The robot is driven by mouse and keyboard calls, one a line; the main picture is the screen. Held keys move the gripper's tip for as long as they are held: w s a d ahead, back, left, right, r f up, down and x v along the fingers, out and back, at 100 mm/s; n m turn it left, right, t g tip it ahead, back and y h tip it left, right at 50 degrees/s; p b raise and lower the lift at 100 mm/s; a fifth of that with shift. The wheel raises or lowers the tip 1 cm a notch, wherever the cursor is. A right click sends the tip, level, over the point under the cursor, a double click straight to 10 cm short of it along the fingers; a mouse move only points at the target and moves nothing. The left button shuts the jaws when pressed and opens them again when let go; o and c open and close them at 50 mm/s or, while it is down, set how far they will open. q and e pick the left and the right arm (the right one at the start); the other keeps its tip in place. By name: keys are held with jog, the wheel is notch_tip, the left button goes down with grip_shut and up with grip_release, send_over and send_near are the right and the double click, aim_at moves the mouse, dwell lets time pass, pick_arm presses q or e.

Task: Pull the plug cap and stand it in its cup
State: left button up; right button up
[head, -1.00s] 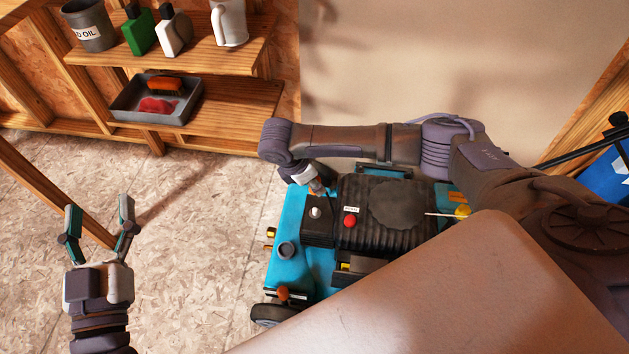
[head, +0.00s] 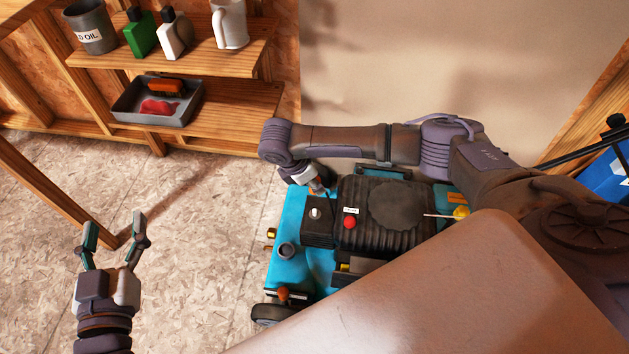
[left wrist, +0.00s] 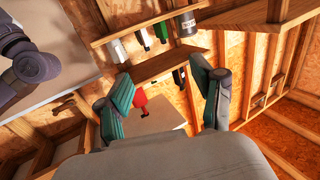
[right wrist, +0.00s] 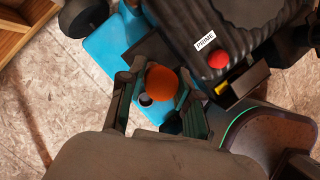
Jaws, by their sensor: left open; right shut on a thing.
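My right gripper (head: 320,190) is over the black engine block of the teal mower (head: 295,215), just behind a small pale knob (head: 315,212). In the right wrist view its fingers (right wrist: 160,92) are shut on a round orange cap (right wrist: 162,83), which I take as the plug cap. Whether the cap still touches the mower cannot be told.
A red PRIME button (head: 350,222) and a yellow-handled dipstick (head: 461,212) are on the engine. An orange-brown knob (head: 283,293) is at the mower's near corner. Wooden shelves (head: 230,98) with bottles and a grey tray (head: 130,112) stand at back left. The floor between is clear.

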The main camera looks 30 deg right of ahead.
pick_arm(q)
notch_tip(320, 180, down, 8)
jog(key=s+a+g+y+p, duration=0.1)
jog(key=s+a+g, duration=0.1)
jog(key=g, duration=0.3)
jog(key=shift+s+r+p, duration=0.25)
jog(key=shift+s+p, duration=0.15)
jog(key=shift+s, duration=0.05)
dwell(0.8)
